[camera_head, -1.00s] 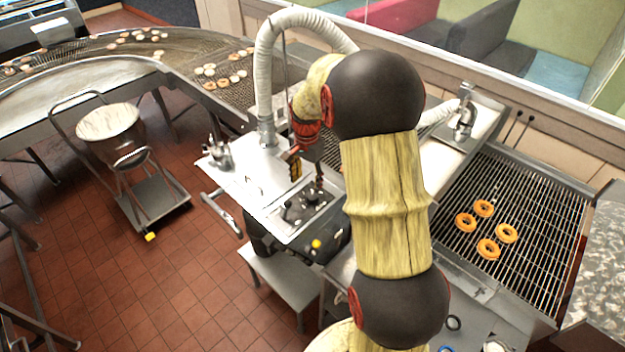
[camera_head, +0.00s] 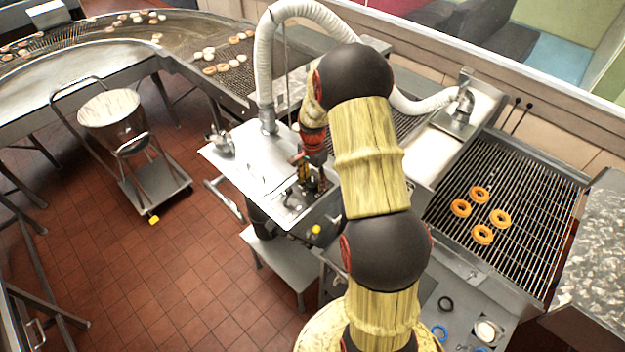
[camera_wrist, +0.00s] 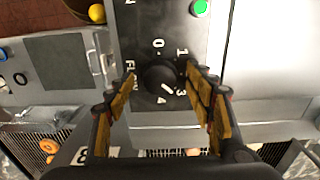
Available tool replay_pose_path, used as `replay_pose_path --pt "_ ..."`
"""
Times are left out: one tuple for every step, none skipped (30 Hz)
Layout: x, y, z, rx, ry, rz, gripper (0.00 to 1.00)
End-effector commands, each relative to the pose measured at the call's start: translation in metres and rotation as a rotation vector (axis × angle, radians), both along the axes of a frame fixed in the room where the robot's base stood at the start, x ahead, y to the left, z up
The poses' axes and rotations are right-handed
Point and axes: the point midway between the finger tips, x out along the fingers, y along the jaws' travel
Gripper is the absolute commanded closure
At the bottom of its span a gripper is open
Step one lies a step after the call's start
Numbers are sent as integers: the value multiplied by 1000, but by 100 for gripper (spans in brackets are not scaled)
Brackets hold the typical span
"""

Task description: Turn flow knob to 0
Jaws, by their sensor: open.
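The flow knob (camera_wrist: 158,78) is round and black, on a dark panel (camera_wrist: 140,20) in the wrist view. White marks 0, 1, 3 and 4 show around it, with 0 toward the picture's top and part of the word FLOW to its left. The knob's white pointer line slants to the lower right, about between 3 and 4. My gripper (camera_wrist: 160,75) is open, with one yellow-padded finger on each side of the knob; I cannot tell whether either touches it. In the head view my gripper (camera_head: 306,178) is over the steel machine; the knob cannot be made out there.
A green button (camera_wrist: 199,7) and a yellow knob (camera_wrist: 96,13) are near the panel. In the head view, a white hose (camera_head: 264,70) arches behind my arm. A grill rack (camera_head: 530,215) with several donuts is at the right. A bowl cart (camera_head: 155,192) stands left on open floor.

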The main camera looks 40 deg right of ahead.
Motion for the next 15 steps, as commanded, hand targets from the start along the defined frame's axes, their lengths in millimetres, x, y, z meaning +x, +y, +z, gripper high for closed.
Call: replay_pose_path --pt "0 0 -1 0 -1 0 46" --pt "0 0 -1 -1 -1 0 46" --pt "0 0 -1 -1 -1 0 46" --pt "0 0 -1 -1 -1 0 46" --pt "0 0 -1 -1 -1 0 46" --pt "0 0 -1 -1 -1 0 46" --pt "0 0 -1 -1 -1 0 46" --pt "0 0 -1 -1 -1 0 48" --pt "0 0 -1 -1 -1 0 50" --pt "0 0 -1 -1 -1 0 52" --pt "0 0 -1 -1 -1 0 54" --pt "0 0 -1 -1 -1 0 56" --pt "0 0 -1 -1 -1 0 58" --pt "0 0 -1 -1 -1 0 59" --pt "0 0 -1 -1 -1 0 62"
